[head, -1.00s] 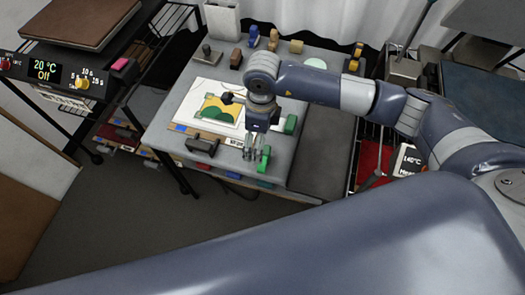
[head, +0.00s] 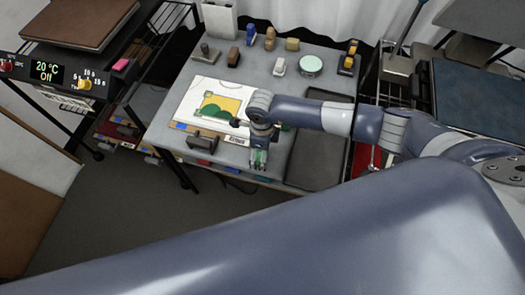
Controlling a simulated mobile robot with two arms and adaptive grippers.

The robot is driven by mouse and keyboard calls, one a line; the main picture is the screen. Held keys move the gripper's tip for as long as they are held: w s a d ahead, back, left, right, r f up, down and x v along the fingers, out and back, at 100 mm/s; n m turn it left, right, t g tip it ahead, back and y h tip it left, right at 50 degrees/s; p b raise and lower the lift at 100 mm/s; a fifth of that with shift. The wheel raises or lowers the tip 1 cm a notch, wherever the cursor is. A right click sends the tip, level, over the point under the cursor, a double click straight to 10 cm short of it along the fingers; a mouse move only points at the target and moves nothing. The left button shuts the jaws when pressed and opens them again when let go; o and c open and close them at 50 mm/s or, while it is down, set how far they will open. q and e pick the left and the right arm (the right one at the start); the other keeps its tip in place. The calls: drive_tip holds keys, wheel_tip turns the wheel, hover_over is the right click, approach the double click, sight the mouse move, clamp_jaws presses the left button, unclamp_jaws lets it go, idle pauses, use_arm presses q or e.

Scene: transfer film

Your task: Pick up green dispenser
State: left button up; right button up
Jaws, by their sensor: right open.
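A green object (head: 284,127), which looks like the green dispenser, shows only in part on the grey table, just right of my right wrist, which hides most of it. My right gripper (head: 259,160) points down at the table's front edge, with its fingers apart. A dark green patch shows at the fingers; I cannot tell whether it lies between them or behind them. My left gripper is not in view.
The grey table (head: 165,125) holds a white sheet with a yellow and green picture (head: 224,103), a black block (head: 202,144), a round pale-green-topped item (head: 311,66) and several small blocks at the back. A dark tray (head: 318,150) lies at right.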

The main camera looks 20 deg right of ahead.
drive_tip(key=shift+f, duration=0.25)
drive_tip(key=c, duration=1.2)
drive_tip(key=shift+r, duration=0.1)
drive_tip(key=shift+w+r+b, duration=0.1)
drive_tip(key=shift+r+b, duration=0.4)
drive_tip(key=shift+r, duration=0.2)
drive_tip(key=shift+s+r+b, duration=0.55)
drive_tip(key=shift+r+b, duration=0.1)
drive_tip(key=shift+r, duration=0.25)
drive_tip(key=s+r+b, duration=0.1)
drive_tip(key=s+b, duration=0.3)
drive_tip(key=s, duration=1.1)
drive_tip(key=shift+a+r, duration=0.3)
drive_tip(key=shift+r, duration=0.05)
